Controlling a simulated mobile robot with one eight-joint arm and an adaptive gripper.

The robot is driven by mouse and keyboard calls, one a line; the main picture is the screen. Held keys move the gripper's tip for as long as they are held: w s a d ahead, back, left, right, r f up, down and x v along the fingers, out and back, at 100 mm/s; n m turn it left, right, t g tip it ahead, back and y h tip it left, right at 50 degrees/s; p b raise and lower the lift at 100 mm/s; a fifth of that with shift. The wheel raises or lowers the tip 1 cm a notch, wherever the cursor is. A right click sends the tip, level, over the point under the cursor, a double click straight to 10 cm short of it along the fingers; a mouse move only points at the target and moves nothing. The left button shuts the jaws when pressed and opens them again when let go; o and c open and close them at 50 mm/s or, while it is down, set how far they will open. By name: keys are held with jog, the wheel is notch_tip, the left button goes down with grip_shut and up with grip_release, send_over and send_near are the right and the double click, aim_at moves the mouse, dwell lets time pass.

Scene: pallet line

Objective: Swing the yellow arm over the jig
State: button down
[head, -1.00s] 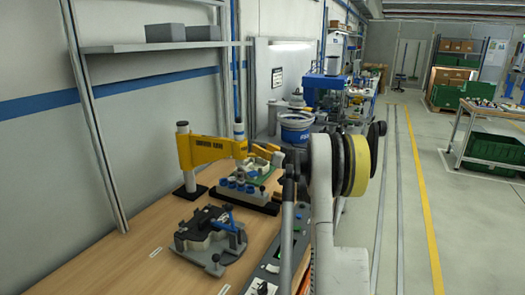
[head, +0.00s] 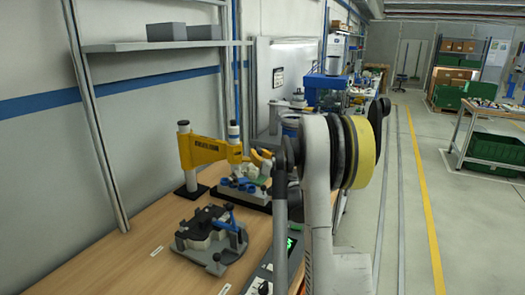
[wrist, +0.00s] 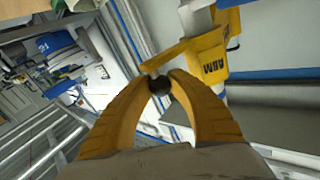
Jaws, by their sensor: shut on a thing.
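My gripper (wrist: 160,82) is shut on a dark round knob (wrist: 159,85) at the yellow arm's end. In the head view my gripper is mostly hidden behind my own arm.
A grey fixture with a black clamp and blue lever (head: 212,240) stands at the front of the bench (head: 130,270). A control box with a green display (head: 290,245) is at the bench's right edge. A wall shelf (head: 150,46) is above.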

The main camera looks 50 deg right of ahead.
jog(key=s+a+m+g+h, duration=0.1)
jog(key=a+m+g+h, duration=0.4)
jog(key=a, duration=1.3)
jog(key=m+h, duration=0.1)
jog(key=h, duration=0.1)
jog(key=shift+g+h+b, duration=0.3)
jog(key=shift+h+b, duration=0.1)
jog(key=shift+s, duration=0.1)
jog(key=c, duration=1.3)
grip_release()
jog(key=shift+a, duration=0.2)
jog(key=shift+o, duration=0.7)
jog(key=shift+a, duration=0.1)
jog(key=v, duration=1.2)
jog(key=shift+r, duration=0.1)
